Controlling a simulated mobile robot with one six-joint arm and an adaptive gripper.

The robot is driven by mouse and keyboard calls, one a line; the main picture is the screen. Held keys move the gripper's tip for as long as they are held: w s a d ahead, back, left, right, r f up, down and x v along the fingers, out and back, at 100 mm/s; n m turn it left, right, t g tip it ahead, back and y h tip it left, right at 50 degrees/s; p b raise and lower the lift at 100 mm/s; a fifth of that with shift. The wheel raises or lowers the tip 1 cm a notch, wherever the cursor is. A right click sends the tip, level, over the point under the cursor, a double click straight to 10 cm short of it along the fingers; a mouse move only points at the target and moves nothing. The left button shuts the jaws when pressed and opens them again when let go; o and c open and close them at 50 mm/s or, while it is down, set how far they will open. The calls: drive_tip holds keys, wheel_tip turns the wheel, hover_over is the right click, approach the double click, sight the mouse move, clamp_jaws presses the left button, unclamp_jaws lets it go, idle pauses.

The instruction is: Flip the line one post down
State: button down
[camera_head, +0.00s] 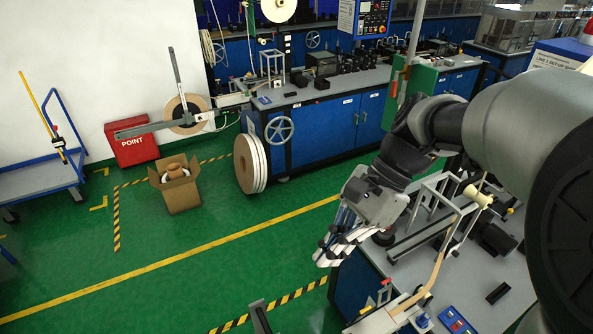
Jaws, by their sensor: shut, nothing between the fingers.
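My gripper (332,246) hangs in the middle of the view, pointing down and to the left. Its fingers are together with nothing between them. It hangs in front of the near machine bench and touches nothing that I can make out. Behind my arm, a grey post (415,35) rises from a green box (420,82). A narrow red-and-pale part (394,84) stands at the box's left side; I cannot tell whether it is a lever or how it is set. My arm hides the lower part of the box. A "LINE 1 SET-UP" sign (553,61) stands at the right.
The near bench (470,285) holds a frame, a curved tan strip (437,268) and a blue button box (457,322). A blue bench (325,130) with a handwheel (279,130) stands behind. A cardboard box (180,195) is on the left floor. Green floor between is clear.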

idle(0.3)
drive_tip(key=s+a+r+b+x, duration=0.1)
drive_tip(key=a+x, duration=0.1)
drive_tip(key=x, duration=1)
drive_tip(key=shift+s+a, duration=0.3)
